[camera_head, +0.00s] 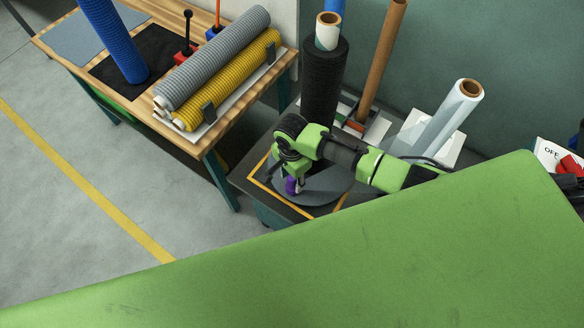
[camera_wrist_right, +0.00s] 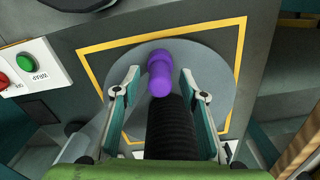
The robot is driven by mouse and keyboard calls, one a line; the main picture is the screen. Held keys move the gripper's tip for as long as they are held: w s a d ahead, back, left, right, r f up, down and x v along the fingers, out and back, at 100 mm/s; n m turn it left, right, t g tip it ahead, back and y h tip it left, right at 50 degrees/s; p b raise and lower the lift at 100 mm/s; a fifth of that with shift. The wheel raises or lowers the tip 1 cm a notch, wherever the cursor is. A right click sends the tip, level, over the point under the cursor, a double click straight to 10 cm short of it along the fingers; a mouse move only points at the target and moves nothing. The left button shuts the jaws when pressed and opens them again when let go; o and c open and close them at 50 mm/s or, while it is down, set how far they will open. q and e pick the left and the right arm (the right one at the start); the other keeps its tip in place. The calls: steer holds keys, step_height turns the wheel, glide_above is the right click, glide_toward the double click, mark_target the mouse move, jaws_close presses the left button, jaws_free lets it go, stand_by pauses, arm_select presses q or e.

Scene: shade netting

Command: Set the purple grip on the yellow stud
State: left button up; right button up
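The purple grip (camera_head: 291,186) shows in the head view just under my right gripper (camera_head: 289,176), above the grey disc. In the right wrist view the purple grip (camera_wrist_right: 160,75) lies between the tips of my right gripper (camera_wrist_right: 161,82). The fingers stand apart, with gaps visible on both sides of it, so the gripper looks open. Whether the grip rests on something below is hidden. I cannot make out a yellow stud in either view. My left gripper is out of view.
The grey disc (camera_head: 323,187) sits in a yellow square outline on a dark stand. A black roll (camera_head: 325,85) rises close behind my right arm. The wooden table (camera_head: 222,118) at left holds grey and yellow rolls. A green surface (camera_head: 400,255) blocks the foreground.

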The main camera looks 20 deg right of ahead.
step_height(320, 180, up, 10)
stand_by(0.3)
stand_by(0.4)
